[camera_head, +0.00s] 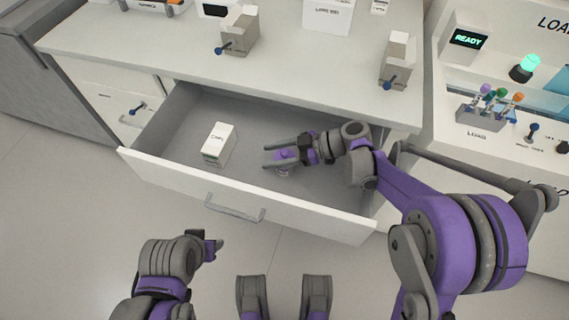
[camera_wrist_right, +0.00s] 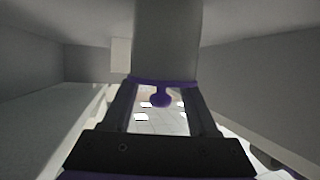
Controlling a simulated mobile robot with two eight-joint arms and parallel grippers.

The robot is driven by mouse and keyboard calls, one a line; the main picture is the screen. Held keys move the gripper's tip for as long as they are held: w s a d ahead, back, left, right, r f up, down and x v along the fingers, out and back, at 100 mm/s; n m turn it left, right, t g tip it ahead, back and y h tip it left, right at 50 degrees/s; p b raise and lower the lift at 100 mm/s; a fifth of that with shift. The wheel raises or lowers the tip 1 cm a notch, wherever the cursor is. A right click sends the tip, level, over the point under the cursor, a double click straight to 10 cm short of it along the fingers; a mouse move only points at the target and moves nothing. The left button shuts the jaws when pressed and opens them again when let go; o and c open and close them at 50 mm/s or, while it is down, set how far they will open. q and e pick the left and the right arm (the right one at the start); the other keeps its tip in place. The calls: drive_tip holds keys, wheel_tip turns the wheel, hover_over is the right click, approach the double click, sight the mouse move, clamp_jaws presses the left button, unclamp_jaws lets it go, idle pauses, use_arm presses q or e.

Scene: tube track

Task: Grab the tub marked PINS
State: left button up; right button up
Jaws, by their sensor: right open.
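A small tub with a purple lid (camera_head: 285,154) is in the open drawer, partly covered by my right gripper (camera_head: 272,157). Its label cannot be read. In the right wrist view the tub's grey, round body (camera_wrist_right: 166,42) fills the top middle, with a purple rim and knob below it. My right gripper (camera_wrist_right: 161,100) is open, reaching into the drawer with its fingers on either side of the tub. Whether they touch it cannot be told. My left gripper (camera_head: 213,245) is in front of the drawer at the lower left, away from the tub; its jaws do not show clearly.
The drawer (camera_head: 165,168) is pulled out below the counter (camera_head: 300,72). A white box (camera_head: 218,145) stands in it, left of the tub, with free floor between. Grey blocks with blue levers (camera_head: 240,32) stand on the counter. A loading station (camera_head: 484,112) is at the right.

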clamp_jaws()
idle(1.4)
